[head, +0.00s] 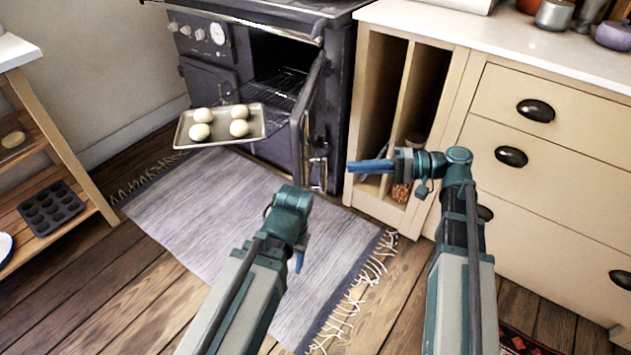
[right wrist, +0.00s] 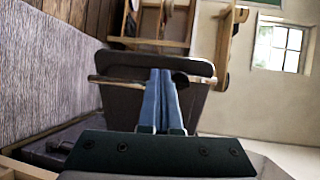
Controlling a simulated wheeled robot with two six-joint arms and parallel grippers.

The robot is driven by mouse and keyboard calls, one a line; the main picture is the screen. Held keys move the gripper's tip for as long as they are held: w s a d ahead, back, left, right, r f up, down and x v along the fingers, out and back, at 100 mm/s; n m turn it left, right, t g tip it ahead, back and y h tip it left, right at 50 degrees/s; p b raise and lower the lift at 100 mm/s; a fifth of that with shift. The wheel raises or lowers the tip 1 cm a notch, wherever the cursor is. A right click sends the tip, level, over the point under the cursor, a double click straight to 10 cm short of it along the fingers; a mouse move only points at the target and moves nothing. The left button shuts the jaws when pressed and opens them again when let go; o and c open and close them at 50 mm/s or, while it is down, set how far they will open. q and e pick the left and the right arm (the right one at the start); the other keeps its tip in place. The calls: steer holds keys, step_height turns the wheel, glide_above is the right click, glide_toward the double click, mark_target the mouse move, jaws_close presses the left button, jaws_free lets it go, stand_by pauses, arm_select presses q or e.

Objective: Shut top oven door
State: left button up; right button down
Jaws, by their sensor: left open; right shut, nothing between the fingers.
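The black oven (head: 245,60) stands at the back, its upper compartment open and a wire rack inside. Its top door (head: 311,105) is swung out on the right side of the opening. My right gripper (head: 352,166) is shut and empty, its blue fingers pointing left toward the door from the right. In the right wrist view its closed fingers (right wrist: 165,72) overlap a dark panel (right wrist: 112,100) with a rail, likely the door; contact cannot be told. My left gripper (head: 298,262) is open and empty above the rug, mostly hidden by its own wrist.
A tray (head: 252,133) with several pale dough balls juts out in front of the oven, left of the door. A cream cabinet (head: 560,150) with drawers stands right. A wooden shelf (head: 60,145) with a muffin tin stands left. A fringed rug (head: 190,200) covers clear floor.

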steer(key=w+d+y+b, duration=0.1)
steer(key=d+b, duration=0.1)
steer(key=d, duration=0.1)
arm_select(q)
step_height(320, 180, down, 4)
steer(key=shift+r, duration=0.2)
arm_select(e)
steer(key=t, duration=0.1)
glide_toward(303, 156)
steer(key=shift+y, duration=0.3)
steer(key=a, duration=0.4)
steer(key=w+a, duration=0.1)
steer(key=a, duration=0.1)
steer(key=shift+a+f, duration=0.1)
steer(key=shift+a, duration=0.3)
arm_select(q)
steer(key=shift+a, duration=0.1)
arm_select(e)
steer(key=shift+s, duration=0.1)
